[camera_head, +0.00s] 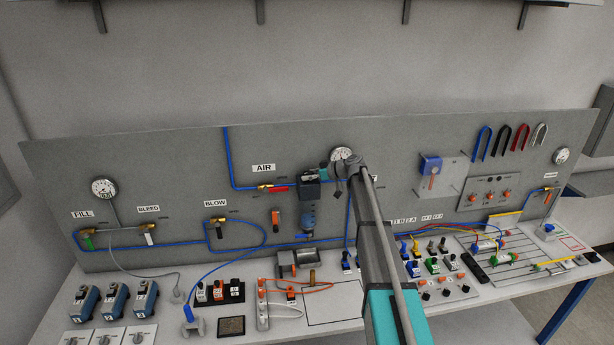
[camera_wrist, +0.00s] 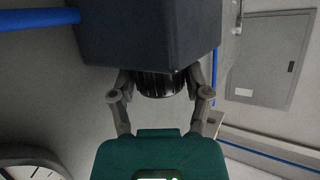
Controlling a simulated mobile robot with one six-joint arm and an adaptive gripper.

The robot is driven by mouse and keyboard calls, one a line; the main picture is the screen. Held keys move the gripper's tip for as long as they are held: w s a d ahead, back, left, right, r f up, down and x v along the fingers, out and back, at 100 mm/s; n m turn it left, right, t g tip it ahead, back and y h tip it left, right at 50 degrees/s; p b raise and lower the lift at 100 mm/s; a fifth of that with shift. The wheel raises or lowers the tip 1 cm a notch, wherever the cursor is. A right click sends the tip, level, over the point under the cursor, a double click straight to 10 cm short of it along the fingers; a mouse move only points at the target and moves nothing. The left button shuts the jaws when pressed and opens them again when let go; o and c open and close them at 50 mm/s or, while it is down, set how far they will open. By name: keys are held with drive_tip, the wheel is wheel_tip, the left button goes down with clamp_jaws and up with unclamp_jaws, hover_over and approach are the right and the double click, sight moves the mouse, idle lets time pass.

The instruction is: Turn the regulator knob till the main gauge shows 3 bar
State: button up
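The regulator (camera_head: 309,190) is a dark block on the grey panel, to the right of the AIR label. In the wrist view its dark body (camera_wrist: 150,30) fills the top, with the black ribbed regulator knob (camera_wrist: 160,84) sticking out of it. My gripper (camera_wrist: 160,80) has one finger on each side of the knob, both seemingly against it. In the head view my gripper (camera_head: 325,173) is small at the regulator's top. A round white gauge (camera_head: 341,153) is just above my wrist, partly covered; its needle is too small to read. A dial edge (camera_wrist: 30,165) shows in the wrist view.
Other gauges hang at the left (camera_head: 103,188) and far right (camera_head: 561,156). Blue air hoses (camera_head: 228,155) run along the panel. The bench (camera_head: 180,270) below holds valves, switches and boxes. A grey cabinet (camera_wrist: 270,55) shows in the wrist view.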

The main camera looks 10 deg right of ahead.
drive_tip(key=shift+o, duration=1.3)
